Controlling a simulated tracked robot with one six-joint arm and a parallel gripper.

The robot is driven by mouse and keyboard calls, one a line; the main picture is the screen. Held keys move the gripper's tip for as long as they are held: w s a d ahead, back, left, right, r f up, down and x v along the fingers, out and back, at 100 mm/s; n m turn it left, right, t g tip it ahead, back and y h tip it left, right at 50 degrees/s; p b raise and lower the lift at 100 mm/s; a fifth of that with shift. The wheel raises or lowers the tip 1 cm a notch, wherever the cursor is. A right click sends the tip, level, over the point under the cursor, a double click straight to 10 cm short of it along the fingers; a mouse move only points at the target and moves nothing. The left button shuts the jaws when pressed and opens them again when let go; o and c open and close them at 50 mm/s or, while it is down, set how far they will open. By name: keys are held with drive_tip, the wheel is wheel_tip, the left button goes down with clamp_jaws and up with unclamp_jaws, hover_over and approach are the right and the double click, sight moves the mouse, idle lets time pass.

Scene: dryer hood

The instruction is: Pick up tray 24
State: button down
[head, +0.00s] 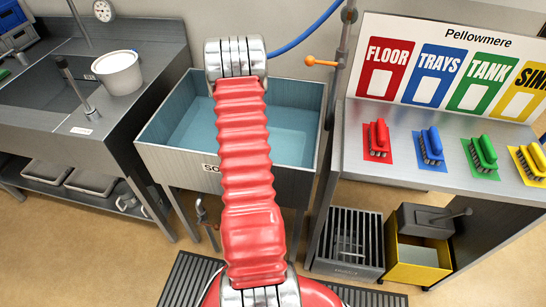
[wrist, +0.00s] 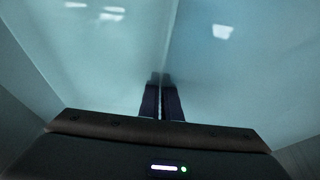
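No tray marked 24 can be made out in either view. In the head view a grey sink (head: 160,147) holds blue liquid (head: 195,124), and my red arm crosses in front of it. My gripper is hidden in the head view. In the wrist view my gripper (wrist: 161,82) shows two dark fingers close together, with a thin pale line between them. That line runs on upward between two smooth pale blue-green surfaces (wrist: 90,55). I cannot tell whether the line is a thin edge between the fingers, or whether they are shut on anything.
A counter at left carries a white bucket (head: 119,75). A shelf (head: 405,118) at right holds coloured brushes below a sign board (head: 455,65). Under it stand a dark slatted crate (head: 350,240) and a yellow bin (head: 415,262). A blue hose (head: 305,33) hangs above the sink.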

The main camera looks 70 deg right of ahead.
drive_tip(key=shift+r, duration=0.1)
drive_tip(key=shift+r, duration=0.8)
drive_tip(key=shift+w+f, duration=0.1)
drive_tip(key=shift+f, duration=0.05)
drive_tip(key=shift+g, duration=0.3)
